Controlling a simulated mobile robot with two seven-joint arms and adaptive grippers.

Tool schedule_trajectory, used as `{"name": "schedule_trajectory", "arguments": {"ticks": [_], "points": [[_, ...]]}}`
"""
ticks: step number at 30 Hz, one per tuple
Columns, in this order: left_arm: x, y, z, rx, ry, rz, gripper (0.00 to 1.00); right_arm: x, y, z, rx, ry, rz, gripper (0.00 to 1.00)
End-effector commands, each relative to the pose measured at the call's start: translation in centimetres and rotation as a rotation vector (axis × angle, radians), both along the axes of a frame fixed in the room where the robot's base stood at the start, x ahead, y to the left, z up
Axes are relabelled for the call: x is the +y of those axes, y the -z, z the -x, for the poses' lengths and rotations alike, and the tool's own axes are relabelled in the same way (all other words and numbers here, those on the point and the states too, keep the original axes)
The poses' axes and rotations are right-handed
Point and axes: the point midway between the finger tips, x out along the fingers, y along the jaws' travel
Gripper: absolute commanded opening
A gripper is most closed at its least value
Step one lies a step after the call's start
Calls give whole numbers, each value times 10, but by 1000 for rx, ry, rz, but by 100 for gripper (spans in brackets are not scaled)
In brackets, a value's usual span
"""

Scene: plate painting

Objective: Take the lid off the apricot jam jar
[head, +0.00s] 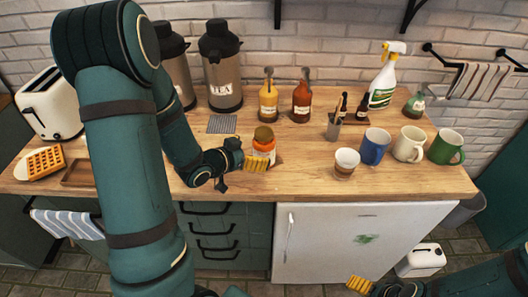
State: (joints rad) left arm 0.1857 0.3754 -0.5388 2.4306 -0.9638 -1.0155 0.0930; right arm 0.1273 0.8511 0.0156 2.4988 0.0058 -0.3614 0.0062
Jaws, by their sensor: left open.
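An orange jar (265,148) with an olive-brown lid (264,133) stands upright near the counter's front edge; I take it for the apricot jam jar. The lid sits on top of the jar. A pale label shows on its side but is too small to read. My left gripper (254,163), with yellow finger pads, is open just in front of and left of the jar, below lid height. It covers the jar's lower part; I cannot tell whether it touches. My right gripper (360,285) is low at the bottom right, away from the counter, its opening unclear.
Sauce bottles (268,100) and a tea dispenser (221,70) stand behind the jar. A white-and-brown cup (346,163), a blue mug (375,147) and other mugs stand to the right. A small grey grate (221,124) lies behind left. The counter (305,160) is clear just right of the jar.

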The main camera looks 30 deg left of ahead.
Motion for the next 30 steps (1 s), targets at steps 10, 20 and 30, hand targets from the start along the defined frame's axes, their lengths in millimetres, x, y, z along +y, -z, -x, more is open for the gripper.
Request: {"name": "schedule_trajectory", "arguments": {"ticks": [10, 20, 30], "points": [[-11, 19, -34, 1, 3, -1, 100, 0, 4, 1, 2, -2, 0, 84], [-13, 23, -46, 0, -1, -1, 100, 0, 4, 1, 3, -2, 0, 84], [-13, 23, -46, 0, -1, -1, 25, 0, 4, 1, 3, -2, 0, 84]]}}
